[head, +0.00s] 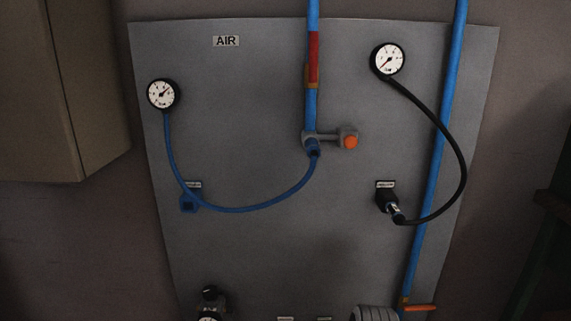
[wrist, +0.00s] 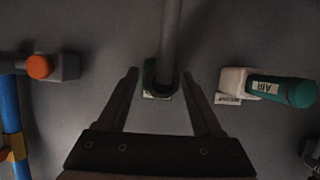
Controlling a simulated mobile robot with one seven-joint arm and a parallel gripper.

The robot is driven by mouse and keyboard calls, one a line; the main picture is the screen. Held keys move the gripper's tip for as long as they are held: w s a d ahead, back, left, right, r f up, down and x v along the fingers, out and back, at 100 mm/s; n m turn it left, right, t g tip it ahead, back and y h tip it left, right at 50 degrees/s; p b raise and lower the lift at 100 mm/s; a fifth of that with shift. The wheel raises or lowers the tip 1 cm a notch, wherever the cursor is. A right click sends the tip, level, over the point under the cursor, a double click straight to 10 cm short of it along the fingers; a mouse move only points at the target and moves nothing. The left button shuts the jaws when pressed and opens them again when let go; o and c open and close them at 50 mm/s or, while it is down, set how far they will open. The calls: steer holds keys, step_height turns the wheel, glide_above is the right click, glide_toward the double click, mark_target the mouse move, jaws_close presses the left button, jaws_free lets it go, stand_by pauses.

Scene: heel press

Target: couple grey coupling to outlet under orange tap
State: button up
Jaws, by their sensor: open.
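In the head view an orange tap knob (head: 350,142) sits on a stub beside a blue pipe (head: 312,105). At the pipe's lower end a dark blue fitting (head: 313,149) joins a blue hose. An orange lever (head: 420,307) is on the right pipe, low down. In the wrist view my gripper (wrist: 161,78) is open, its fingers on either side of a grey tube or hose (wrist: 170,35) that meets a dark holder (wrist: 160,80). Whether this is the grey coupling, and whether the fingers touch it, I cannot tell. An orange knob (wrist: 39,66) is at left. My gripper is outside the head view.
The grey panel (head: 250,110) carries a left gauge (head: 161,94) with the blue hose and a right gauge (head: 388,58) with a black hose ending at a black holder (head: 388,197). A green AIR-labelled part (wrist: 282,89) is right of my fingers. A brown cabinet (head: 60,90) juts out left.

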jaws_close()
stand_by(0.4)
stand_by(1.1)
steer(key=shift+s+p, duration=1.4)
steer(key=shift+s, duration=1.6)
steer(key=shift+s, duration=0.1)
steer(key=s+d+b, duration=0.2)
steer(key=s+d, duration=0.1)
steer(key=d, duration=2.3)
steer(key=shift+b, duration=0.4)
